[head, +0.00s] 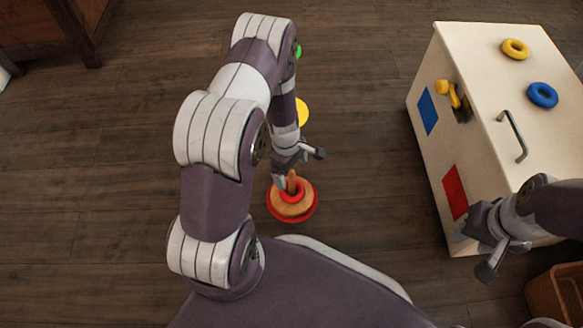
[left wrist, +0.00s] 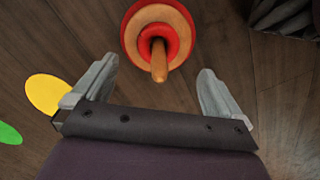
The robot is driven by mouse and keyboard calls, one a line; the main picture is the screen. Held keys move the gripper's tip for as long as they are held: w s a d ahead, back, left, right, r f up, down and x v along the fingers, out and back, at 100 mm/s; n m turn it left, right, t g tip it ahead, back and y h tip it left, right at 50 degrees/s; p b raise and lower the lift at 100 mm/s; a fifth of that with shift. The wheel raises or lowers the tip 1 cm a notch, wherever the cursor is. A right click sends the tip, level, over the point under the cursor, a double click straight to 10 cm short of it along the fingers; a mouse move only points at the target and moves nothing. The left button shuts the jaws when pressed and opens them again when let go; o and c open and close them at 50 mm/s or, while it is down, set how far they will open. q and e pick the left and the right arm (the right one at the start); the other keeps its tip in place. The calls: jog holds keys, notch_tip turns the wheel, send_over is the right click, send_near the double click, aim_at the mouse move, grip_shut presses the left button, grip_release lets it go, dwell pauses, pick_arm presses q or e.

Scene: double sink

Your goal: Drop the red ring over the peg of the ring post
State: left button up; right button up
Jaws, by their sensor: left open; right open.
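The ring post stands on the floor below my left gripper, with a red base (head: 314,206), a wooden disc (head: 290,209) and an upright wooden peg (head: 291,180). The red ring (head: 299,189) lies around the peg, low on the wooden disc. In the left wrist view, the red ring (left wrist: 172,40) encircles the foot of the peg (left wrist: 159,62). My left gripper (head: 299,167) is open and empty, its fingers apart on either side of the peg's line. My right gripper (head: 476,250) is open and empty by the white cabinet's front corner.
The white cabinet (head: 470,75) stands at the right. A yellow ring (head: 515,49) and a blue ring (head: 542,95) lie on it, near a metal handle (head: 513,137). A yellow disc (head: 302,112) and a green one (head: 298,51) show behind my left arm. A brown basket (head: 556,298) is at bottom right.

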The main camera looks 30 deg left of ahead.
pick_arm(q)
notch_tip(320, 180, up, 12)
jog(key=a+p, duration=0.1)
jog(key=p, duration=0.7)
jog(key=shift+a+r, duration=0.15)
jog(key=shift+a, duration=0.1)
jog(key=shift+w, duration=0.1)
